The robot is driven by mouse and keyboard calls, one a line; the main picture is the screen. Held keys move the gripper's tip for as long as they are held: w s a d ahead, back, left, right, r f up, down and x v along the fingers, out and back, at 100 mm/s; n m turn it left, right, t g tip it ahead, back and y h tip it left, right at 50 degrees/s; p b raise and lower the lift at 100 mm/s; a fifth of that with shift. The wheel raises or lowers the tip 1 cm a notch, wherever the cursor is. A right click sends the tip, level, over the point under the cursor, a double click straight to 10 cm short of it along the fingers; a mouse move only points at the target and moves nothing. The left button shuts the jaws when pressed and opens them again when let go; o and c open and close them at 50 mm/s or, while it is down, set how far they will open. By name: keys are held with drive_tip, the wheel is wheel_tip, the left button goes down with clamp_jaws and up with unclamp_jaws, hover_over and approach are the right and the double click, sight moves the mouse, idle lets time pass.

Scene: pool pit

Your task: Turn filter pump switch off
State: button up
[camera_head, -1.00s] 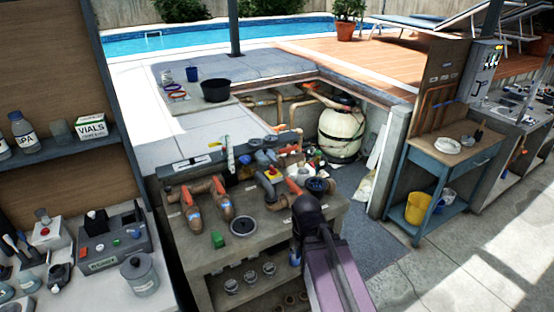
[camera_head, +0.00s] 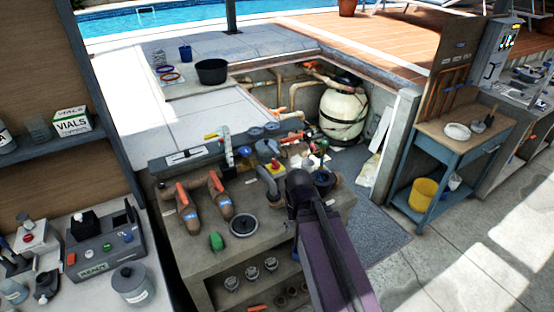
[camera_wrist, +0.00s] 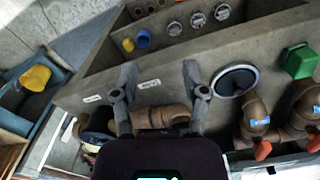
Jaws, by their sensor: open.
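A small green block (camera_head: 216,241) lies on the bench, left of a round dark disc (camera_head: 243,225). My gripper (camera_wrist: 160,82) is open and empty in the wrist view, its two fingers apart over the bench's front edge. In the head view my dark wrist is above the bench's right part and hides the fingertips and some pipework.
Brown pipes with orange handles (camera_head: 207,205) stand on the bench's left half. A blue worktable (camera_head: 440,160) with a yellow bucket (camera_head: 427,192) stands at the right. A white filter tank (camera_head: 343,115) is behind. A bench with a grey device (camera_head: 103,243) is at the left.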

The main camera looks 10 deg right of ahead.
drive_tip(key=shift+a, duration=0.1)
drive_tip(key=o, duration=0.4)
drive_tip(key=shift+o, duration=1)
drive_tip(key=shift+w+a+r, duration=0.1)
drive_tip(key=shift+w+r, duration=0.05)
wheel_tip(320, 180, up, 16)
drive_tip(key=m+p, duration=1.4)
drive_tip(key=p, duration=0.3)
hover_over(275, 161)
drive_tip(key=shift+r, duration=0.2)
drive_tip(key=shift+f+b, duration=0.2)
drive_tip(key=shift+b, duration=0.15)
wheel_tip(275, 161, down, 13)
drive_tip(key=b, duration=1.3)
drive_tip(key=shift+f, duration=0.2)
